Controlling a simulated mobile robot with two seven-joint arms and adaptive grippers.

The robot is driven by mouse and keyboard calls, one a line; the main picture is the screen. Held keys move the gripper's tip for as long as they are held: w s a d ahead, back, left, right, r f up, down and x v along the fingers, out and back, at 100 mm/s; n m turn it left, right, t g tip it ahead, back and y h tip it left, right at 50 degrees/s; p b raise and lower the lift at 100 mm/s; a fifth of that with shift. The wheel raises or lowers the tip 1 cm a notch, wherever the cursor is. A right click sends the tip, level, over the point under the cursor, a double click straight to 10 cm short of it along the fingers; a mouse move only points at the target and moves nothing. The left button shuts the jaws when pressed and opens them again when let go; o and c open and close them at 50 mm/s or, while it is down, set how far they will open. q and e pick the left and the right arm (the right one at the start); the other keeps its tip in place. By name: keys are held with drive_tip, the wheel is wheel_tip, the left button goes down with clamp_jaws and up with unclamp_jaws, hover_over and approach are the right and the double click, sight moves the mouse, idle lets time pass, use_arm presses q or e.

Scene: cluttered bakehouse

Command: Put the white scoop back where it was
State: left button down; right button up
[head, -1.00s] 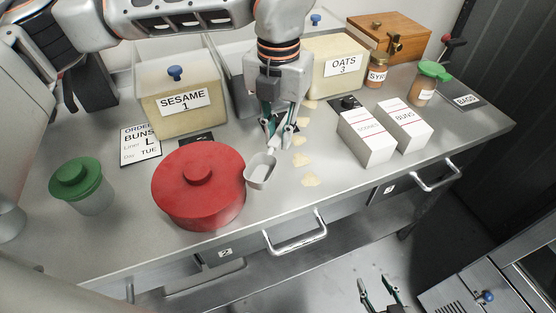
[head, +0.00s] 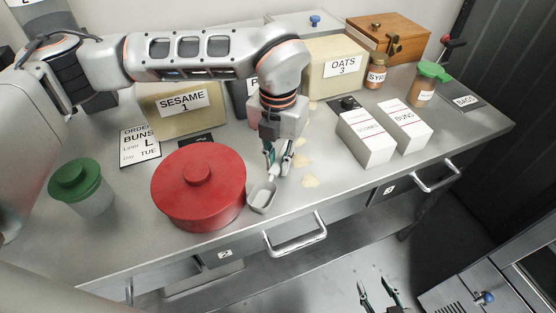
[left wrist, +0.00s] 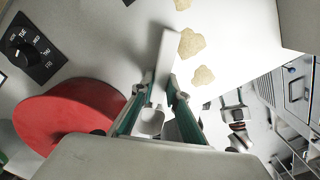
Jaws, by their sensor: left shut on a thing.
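The white scoop (head: 262,198) is held by my left gripper (head: 277,170), which is shut on its handle. Its small bowl hangs just right of the red lidded pot (head: 198,182), toward the counter's front edge. In the left wrist view, the white handle (left wrist: 163,62) runs between the fingers of my left gripper (left wrist: 160,88), and part of the bowl (left wrist: 152,122) shows below. I cannot tell whether the scoop touches the counter. My right gripper (head: 379,297) is open and empty at the bottom of the head view, below the counter.
Bins marked SESAME (head: 183,104) and OATS (head: 338,68) stand at the back; my left arm partly covers a bin between them. Several pale crumbly heaps (head: 310,181) lie right of the scoop. White boxes (head: 366,139) stand farther right. A green-lidded jar (head: 82,184) stands left.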

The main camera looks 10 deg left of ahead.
sight(278, 163)
use_arm(q)
drive_tip(key=c, duration=2)
unclamp_jaws()
drive_tip(key=shift+f, duration=0.1)
wheel_tip(278, 163, up, 12)
drive_tip(key=shift+r, duration=0.15)
drive_tip(key=shift+s, duration=0.1)
